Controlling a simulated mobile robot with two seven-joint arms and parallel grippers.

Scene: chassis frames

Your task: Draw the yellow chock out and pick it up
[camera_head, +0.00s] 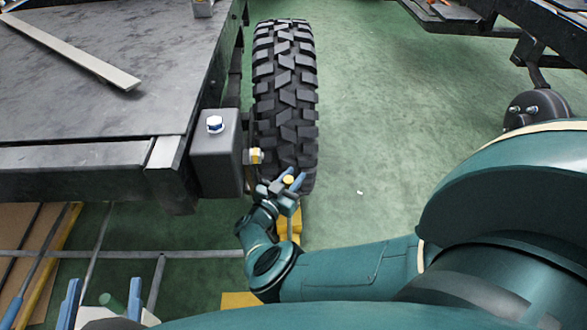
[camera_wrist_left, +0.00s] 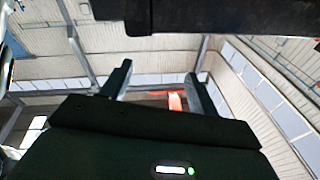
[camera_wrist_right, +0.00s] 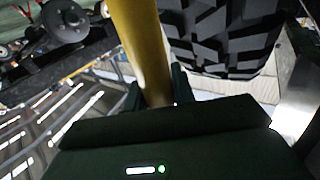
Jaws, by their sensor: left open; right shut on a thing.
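The yellow chock (camera_head: 291,221) stands on the floor at the near side of the big black tyre (camera_head: 285,90), partly hidden by my right arm. My right gripper (camera_head: 289,183), with blue fingers, is shut on its yellow upright handle. In the right wrist view the yellow handle (camera_wrist_right: 140,45) runs up from between the fingers, with the tyre tread (camera_wrist_right: 225,35) close to its right. I cannot tell whether chock and tyre touch. My left gripper (camera_head: 102,305) is open and empty at the bottom left. Its two fingers show apart in the left wrist view (camera_wrist_left: 157,80).
The dark chassis frame (camera_head: 90,155) fills the left, with a box-shaped beam end (camera_head: 216,155) beside the tyre. Another yellow piece (camera_head: 240,300) lies on the floor at the bottom, partly covered by my arm. The green floor (camera_head: 385,100) right of the tyre is clear.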

